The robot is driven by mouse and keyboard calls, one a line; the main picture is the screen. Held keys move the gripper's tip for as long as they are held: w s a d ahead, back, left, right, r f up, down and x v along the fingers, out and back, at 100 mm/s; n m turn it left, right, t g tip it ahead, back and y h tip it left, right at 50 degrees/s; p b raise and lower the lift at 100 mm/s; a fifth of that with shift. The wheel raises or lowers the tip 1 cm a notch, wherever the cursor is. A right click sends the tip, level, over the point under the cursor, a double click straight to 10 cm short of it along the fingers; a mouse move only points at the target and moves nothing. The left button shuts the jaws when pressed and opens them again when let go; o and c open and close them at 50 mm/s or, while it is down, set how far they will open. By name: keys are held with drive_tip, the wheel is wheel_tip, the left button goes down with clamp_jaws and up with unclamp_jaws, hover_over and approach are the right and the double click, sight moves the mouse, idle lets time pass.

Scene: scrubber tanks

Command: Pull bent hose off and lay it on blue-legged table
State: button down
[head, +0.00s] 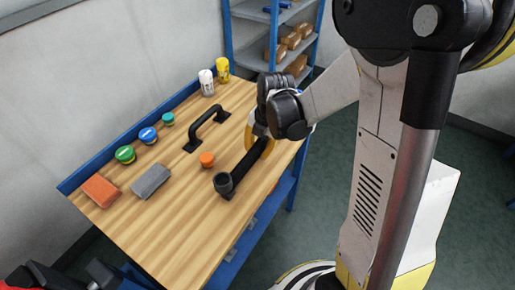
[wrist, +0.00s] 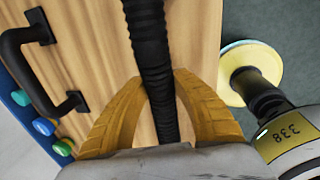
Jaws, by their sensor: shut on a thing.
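The bent hose (head: 238,171) is black, with a ribbed middle and a wide open end towards the front of the picture. It is over the wooden top of the blue-legged table (head: 180,225), near the right edge; I cannot tell whether it touches the wood. My gripper (head: 262,147) has yellow fingers shut around the hose. In the wrist view the ribbed hose (wrist: 152,45) runs between both fingers of my gripper (wrist: 160,85). My wrist and arm hide the hose's far end in the head view.
A black handle (head: 207,129) and an orange cap (head: 207,159) are left of the hose. A blue shelf (head: 250,50) stands behind. The table's front is clear.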

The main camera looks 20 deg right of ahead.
sight(259, 146)
drive_tip(key=shift+f+b, duration=0.55)
drive_tip(key=shift+f, duration=0.05)
drive_tip(key=shift+r, duration=0.1)
idle(0.7)
drive_tip(key=shift+c, duration=2.3)
unclamp_jaws()
drive_tip(key=shift+r, duration=0.1)
drive_tip(key=shift+s+d+r+p, duration=0.15)
drive_tip(key=shift+r+p, duration=0.7)
drive_tip(key=shift+r, duration=0.25)
drive_tip(key=shift+s+d+r+p, duration=0.1)
drive_tip(key=shift+s+r+p, duration=0.05)
drive_tip(key=shift+r+p, duration=0.8)
drive_tip(key=shift+r, duration=0.15)
drive_tip(key=shift+r+p, duration=1.8)
drive_tip(key=shift+r, duration=0.65)
